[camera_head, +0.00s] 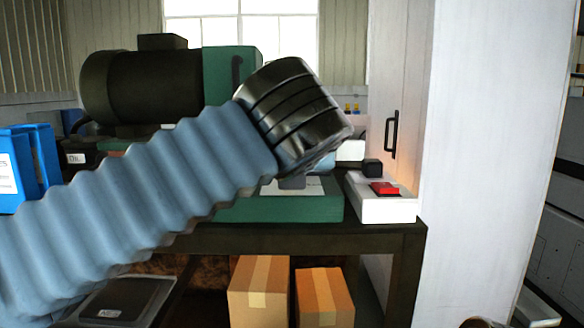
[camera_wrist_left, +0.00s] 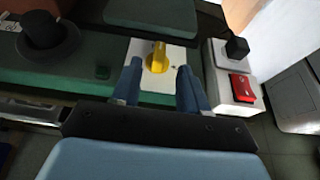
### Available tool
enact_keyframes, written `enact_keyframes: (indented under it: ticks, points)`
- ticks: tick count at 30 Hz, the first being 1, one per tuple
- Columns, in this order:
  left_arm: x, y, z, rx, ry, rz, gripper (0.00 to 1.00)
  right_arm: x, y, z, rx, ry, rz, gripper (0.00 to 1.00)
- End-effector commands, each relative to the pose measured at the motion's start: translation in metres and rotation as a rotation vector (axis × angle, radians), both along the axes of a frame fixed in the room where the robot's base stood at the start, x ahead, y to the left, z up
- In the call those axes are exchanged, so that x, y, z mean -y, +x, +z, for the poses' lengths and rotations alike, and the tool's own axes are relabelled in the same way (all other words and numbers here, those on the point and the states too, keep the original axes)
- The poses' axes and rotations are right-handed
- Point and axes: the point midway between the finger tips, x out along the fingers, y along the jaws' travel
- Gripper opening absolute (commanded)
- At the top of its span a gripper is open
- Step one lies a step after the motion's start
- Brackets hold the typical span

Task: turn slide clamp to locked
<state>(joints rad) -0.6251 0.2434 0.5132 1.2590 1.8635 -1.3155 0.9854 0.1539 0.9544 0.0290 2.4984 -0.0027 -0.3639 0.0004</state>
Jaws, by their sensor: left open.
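The slide clamp shows in the left wrist view as a yellow knob (camera_wrist_left: 158,57) on a white plate (camera_wrist_left: 138,49) with small dark marks. My left gripper (camera_wrist_left: 158,84) is open, its two blue fingers pointing toward the plate, one on either side of the knob's near end. The knob appears between the fingers, with no clear contact on either side. In the head view my left arm crosses in front and hides the knob; part of the white plate (camera_head: 313,187) shows below the wrist.
A dark motor (camera_head: 135,85) is behind my arm. A white cabinet (camera_head: 480,150) bounds the right. Cardboard boxes (camera_head: 258,292) sit under the bench.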

Motion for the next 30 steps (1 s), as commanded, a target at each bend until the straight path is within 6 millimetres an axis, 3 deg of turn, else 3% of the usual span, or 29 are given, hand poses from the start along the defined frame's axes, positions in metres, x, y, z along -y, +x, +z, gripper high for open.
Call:
enact_keyframes:
  ticks: [3,10,23,30]
  points:
    - [0.0,0.026,-0.011,-0.002,0.002,0.001,0.44,0.0,0.0,0.001,0.0,0.0,0.0,0.0]
    - [0.0,0.063,-0.026,-0.001,0.001,0.001,0.44,0.0,0.0,0.003,0.0,0.0,0.0,0.0]
    - [0.0,0.074,-0.031,0.0,0.001,0.0,0.44,0.0,0.0,0.003,0.0,0.0,0.001,0.0]
    - [0.0,0.074,-0.031,0.001,0.001,0.0,0.08,0.0,0.0,0.003,0.0,0.0,0.0,0.0]
